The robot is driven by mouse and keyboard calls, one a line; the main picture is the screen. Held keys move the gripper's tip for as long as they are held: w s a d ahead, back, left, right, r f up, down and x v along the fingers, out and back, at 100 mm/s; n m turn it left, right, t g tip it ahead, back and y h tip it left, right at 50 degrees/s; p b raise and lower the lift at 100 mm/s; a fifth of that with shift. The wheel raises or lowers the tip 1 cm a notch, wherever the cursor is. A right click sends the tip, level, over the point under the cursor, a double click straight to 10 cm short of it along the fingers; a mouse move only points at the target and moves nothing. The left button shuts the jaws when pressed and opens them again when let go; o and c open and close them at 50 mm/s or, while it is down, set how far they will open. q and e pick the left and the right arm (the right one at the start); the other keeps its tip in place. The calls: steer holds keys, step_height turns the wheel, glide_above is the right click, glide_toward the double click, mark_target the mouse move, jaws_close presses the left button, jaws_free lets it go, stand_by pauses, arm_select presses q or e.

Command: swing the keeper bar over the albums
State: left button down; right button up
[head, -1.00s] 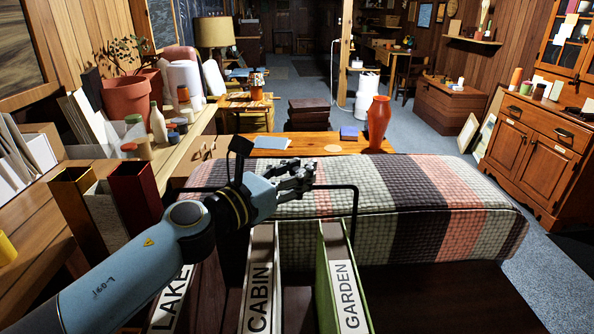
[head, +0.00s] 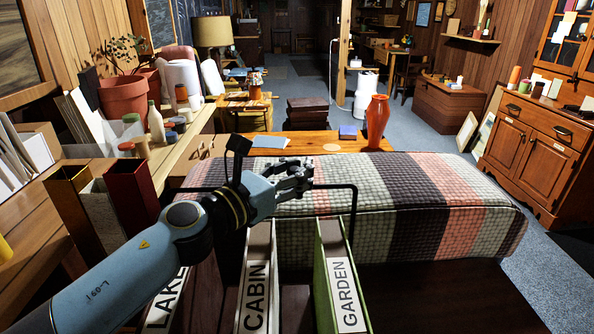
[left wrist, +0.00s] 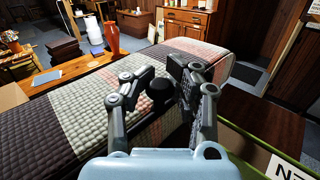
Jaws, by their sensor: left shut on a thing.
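Three albums stand upright in a row at the bottom of the head view: LAKE (head: 165,302), CABIN (head: 256,300) and green-edged GARDEN (head: 345,292). The keeper bar (head: 354,205) is a thin black rod behind their top ends. It runs across and bends down at the right, past GARDEN. My left gripper (head: 297,178) is at the bar, beyond and above the gap between CABIN and GARDEN. In the left wrist view its fingers (left wrist: 162,88) are shut around a dark rounded part of the bar, mostly hidden by them. My right gripper is out of view.
A plaid padded bench (head: 420,205) lies right behind the bar. A red vase (head: 377,122) stands on a wooden table (head: 325,142) beyond it. At the left are tall open boxes (head: 130,195) and a shelf with pots and jars (head: 125,97).

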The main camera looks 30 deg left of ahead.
arm_select(q)
steer(key=s+d+f+b, duration=0.1)
steer(key=s+d+b, duration=0.3)
steer(key=s, duration=0.5)
steer(key=shift+d+m+t+b, duration=0.4)
steer(key=shift+d, duration=0.55)
steer(key=shift+s+f, duration=0.1)
steer(key=c, duration=1.7)
jaws_free()
steer(key=shift+o, duration=1)
steer(key=shift+s+a, duration=0.15)
steer(key=shift+a, duration=0.1)
steer(key=o, duration=0.5)
steer(key=shift+s+a, duration=0.1)
steer(key=shift+a, duration=0.1)
steer(key=shift+d, duration=0.1)
